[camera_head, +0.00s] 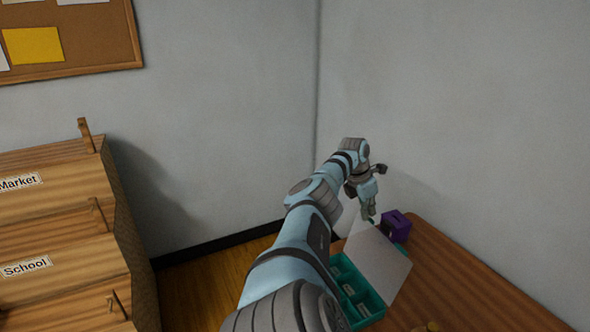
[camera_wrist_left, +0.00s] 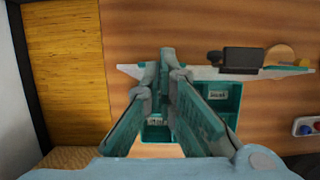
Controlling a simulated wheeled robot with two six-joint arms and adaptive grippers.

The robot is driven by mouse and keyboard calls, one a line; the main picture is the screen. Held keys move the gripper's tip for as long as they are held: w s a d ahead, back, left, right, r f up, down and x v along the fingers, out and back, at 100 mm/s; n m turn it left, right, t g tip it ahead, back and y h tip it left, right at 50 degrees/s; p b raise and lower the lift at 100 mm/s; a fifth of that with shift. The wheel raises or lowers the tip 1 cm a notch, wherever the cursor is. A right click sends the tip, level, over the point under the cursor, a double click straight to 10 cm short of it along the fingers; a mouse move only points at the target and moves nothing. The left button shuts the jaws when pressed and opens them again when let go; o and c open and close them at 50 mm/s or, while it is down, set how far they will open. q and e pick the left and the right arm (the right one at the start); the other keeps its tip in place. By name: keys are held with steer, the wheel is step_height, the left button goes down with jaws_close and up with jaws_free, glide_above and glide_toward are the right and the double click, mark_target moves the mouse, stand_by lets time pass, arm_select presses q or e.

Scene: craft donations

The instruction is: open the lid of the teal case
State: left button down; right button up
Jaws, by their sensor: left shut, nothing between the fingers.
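The teal case (camera_head: 374,302) is on the wooden table, partly hidden behind my left arm. Its lid (camera_head: 380,264), pale on the inside, stands raised from the tray. My left gripper (camera_head: 370,217) is shut and empty, fingers pointing down near the lid's upper far corner; I cannot tell whether it touches. In the left wrist view the shut fingertips (camera_wrist_left: 168,52) overlap the lid (camera_wrist_left: 205,73), seen almost edge-on, and labelled teal compartments (camera_wrist_left: 222,107) show below it. My right gripper is not in view.
A purple box (camera_head: 397,227) stands just behind the case. The table (camera_head: 470,285) is clear to the right. A wooden shelf unit (camera_head: 60,240) labelled Market and School stands at the left. Grey walls meet behind the table. A device with coloured buttons (camera_wrist_left: 306,127) lies at the wrist view's right edge.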

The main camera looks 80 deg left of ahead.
arm_select(q)
step_height(320, 180, up, 10)
stand_by(0.5)
